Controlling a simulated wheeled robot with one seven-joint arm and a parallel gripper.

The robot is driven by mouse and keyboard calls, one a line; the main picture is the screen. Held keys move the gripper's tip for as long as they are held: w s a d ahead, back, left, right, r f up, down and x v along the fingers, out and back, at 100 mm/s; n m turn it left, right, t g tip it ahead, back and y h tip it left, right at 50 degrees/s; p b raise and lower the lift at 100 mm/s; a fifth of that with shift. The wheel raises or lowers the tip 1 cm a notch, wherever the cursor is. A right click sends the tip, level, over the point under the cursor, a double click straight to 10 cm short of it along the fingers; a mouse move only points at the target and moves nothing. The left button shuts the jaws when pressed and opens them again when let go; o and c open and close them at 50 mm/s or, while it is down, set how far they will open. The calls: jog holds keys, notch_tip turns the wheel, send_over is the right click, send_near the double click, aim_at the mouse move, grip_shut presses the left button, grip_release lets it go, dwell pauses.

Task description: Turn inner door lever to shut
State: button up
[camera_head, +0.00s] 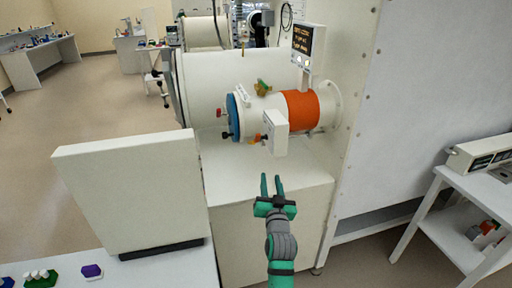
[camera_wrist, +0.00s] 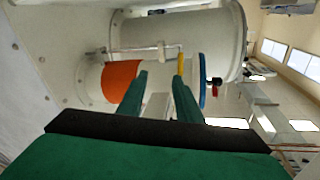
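A small horizontal white cylinder, the antechamber (camera_head: 262,117), has an orange band (camera_head: 301,110) and a blue ring (camera_head: 232,116) at its left end. It also shows in the wrist view, with its orange band (camera_wrist: 119,80) behind my fingers. A green-and-orange handle (camera_head: 262,88) sits on its top, and a small orange part (camera_head: 254,139) is low on its front. The wrist view shows a yellow upright piece (camera_wrist: 181,62). I cannot tell which part is the inner door lever. My gripper (camera_head: 271,184) is open and empty, in front of and below the cylinder, apart from it.
A white box (camera_head: 277,132) juts from the cylinder's front. A lit display (camera_head: 308,42) stands above it. Red (camera_head: 219,113) and black (camera_head: 226,135) knobs are at the blue end. A large white panel (camera_head: 130,190) stands at left. A side table (camera_head: 460,210) is at right.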

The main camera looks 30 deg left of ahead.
jog(key=w+a+r, duration=0.1)
jog(key=w+a, duration=0.2)
jog(key=a, duration=0.1)
jog(key=w+a+r+n+g, duration=0.1)
jog(key=w+a+r, duration=0.1)
jog(key=a, duration=0.3)
jog(key=w+a+r+n, duration=0.1)
jog(key=w+a+r, duration=0.1)
jog(key=w+a, duration=0.2)
jog(key=shift+w+a+y, duration=0.2)
jog(key=shift+a+y, duration=0.05)
jog(key=shift+y, duration=0.15)
jog(key=shift+w+d, duration=0.15)
jog(key=shift+d, duration=0.05)
jog(key=shift+s+a+g, duration=0.25)
jog(key=shift+a+g, duration=0.05)
jog(key=shift+a, duration=0.05)
jog(key=shift+c, duration=0.6)
jog(key=shift+s, duration=0.1)
grip_shut()
